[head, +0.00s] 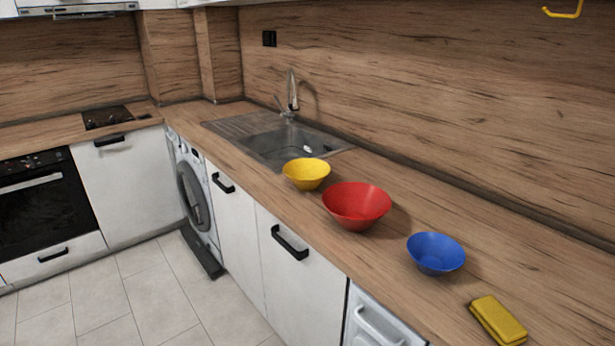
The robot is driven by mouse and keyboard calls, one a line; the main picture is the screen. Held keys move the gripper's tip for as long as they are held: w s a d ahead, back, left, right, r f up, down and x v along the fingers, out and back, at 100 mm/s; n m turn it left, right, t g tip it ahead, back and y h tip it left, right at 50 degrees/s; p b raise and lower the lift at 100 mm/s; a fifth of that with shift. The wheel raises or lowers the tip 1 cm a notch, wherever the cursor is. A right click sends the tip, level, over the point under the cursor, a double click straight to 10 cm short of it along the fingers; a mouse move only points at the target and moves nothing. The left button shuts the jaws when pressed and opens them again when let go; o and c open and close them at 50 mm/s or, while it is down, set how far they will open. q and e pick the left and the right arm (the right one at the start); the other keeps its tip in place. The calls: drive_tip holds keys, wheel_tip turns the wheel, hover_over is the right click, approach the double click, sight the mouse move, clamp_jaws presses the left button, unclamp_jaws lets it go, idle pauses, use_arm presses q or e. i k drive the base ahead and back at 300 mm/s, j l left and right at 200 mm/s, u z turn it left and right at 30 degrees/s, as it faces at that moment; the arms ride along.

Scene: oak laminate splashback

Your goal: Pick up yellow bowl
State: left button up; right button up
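The yellow bowl (306,174) sits upright on the wooden counter, just in front of the sink's near corner. It looks empty. The larger red bowl (357,206) stands close to its right and nearer to me. Neither of my grippers shows in the head view, so nothing is seen touching the yellow bowl.
A blue bowl (436,253) and a yellow sponge or cloth (497,320) lie further right along the counter (480,225). The sink (280,145) with its tap (292,92) is behind the yellow bowl. White cabinets (300,275) run below the counter; the tiled floor (140,295) is clear.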

sight(306, 174)
drive_tip(key=i+j+z, duration=0.15)
drive_tip(key=j, duration=0.2)
drive_tip(key=i+j+z, duration=0.1)
drive_tip(key=j, duration=0.25)
drive_tip(key=i+j+z, duration=0.15)
drive_tip(key=j, duration=0.25)
drive_tip(key=i+j+z, duration=0.1)
drive_tip(key=i+j, duration=0.15)
drive_tip(key=j, duration=0.15)
drive_tip(key=i+j+z, duration=0.15)
drive_tip(key=j, duration=0.25)
drive_tip(key=i+j+z, duration=0.1)
drive_tip(key=j, duration=0.3)
drive_tip(key=i+j+z, duration=0.15)
drive_tip(key=j, duration=0.3)
drive_tip(key=k, duration=0.05)
